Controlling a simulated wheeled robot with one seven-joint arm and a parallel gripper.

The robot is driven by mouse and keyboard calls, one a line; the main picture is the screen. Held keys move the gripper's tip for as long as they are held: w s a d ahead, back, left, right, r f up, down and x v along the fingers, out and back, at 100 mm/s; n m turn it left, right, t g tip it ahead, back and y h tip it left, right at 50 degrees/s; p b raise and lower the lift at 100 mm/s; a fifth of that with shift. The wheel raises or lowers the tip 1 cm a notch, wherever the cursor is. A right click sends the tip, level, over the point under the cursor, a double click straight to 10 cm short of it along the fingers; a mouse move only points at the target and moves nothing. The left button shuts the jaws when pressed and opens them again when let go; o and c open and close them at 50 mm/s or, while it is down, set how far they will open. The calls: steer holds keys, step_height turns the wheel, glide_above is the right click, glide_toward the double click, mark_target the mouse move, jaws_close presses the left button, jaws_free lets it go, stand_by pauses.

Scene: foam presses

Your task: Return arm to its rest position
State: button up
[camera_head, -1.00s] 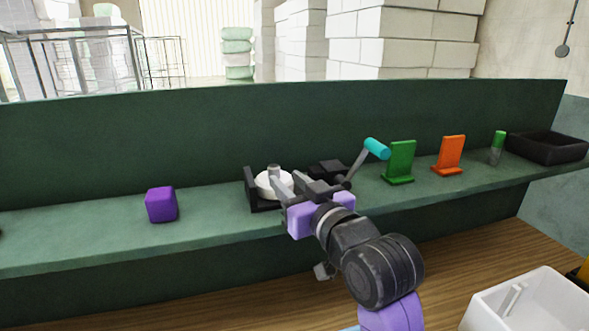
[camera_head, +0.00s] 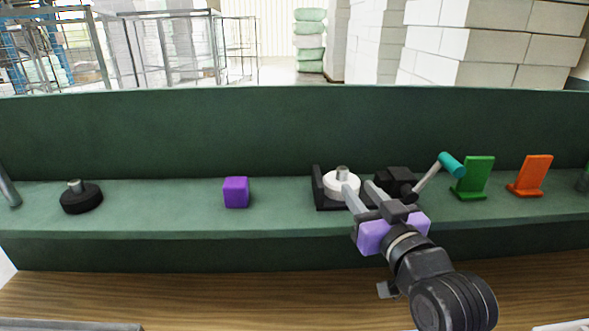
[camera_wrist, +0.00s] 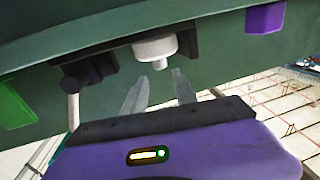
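My gripper (camera_head: 363,190) is in front of the green shelf. Its two fingers point toward a black fixture (camera_head: 318,188) that holds a white round piece with a grey metal stub (camera_head: 342,178). In the wrist view the fingers (camera_wrist: 158,88) stand apart with nothing between them, and the white piece (camera_wrist: 155,47) lies beyond the tips. I see no clear contact with it. My arm reaches in from the lower right of the head view.
Along the shelf (camera_head: 285,218) are a black disc with a stub (camera_head: 81,197), a purple cube (camera_head: 236,192), a black block (camera_head: 395,180) with a teal-handled lever (camera_head: 452,164), a green stand (camera_head: 474,178) and an orange stand (camera_head: 532,176). Shelf space beside the cube is clear.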

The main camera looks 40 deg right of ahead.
steer(key=s+a+f+n+y+b, duration=0.1)
steer(key=s+a+f+y+b, duration=0.1)
steer(key=s+a+f, duration=0.4)
steer(key=s+a+f+n+g+y+b, duration=0.1)
steer(key=s+a+f+n+y+b, duration=0.1)
steer(key=s+a+f, duration=0.5)
steer(key=s+a+f+n+y+b, duration=0.1)
steer(key=s+a+f+y+b, duration=0.2)
steer(key=s+a+f, duration=0.4)
steer(key=s+f, duration=0.7)
steer(key=s, duration=0.2)
steer(key=shift+a+n+g, duration=0.2)
steer(key=shift+n+g, duration=0.1)
steer(key=shift+g, duration=0.1)
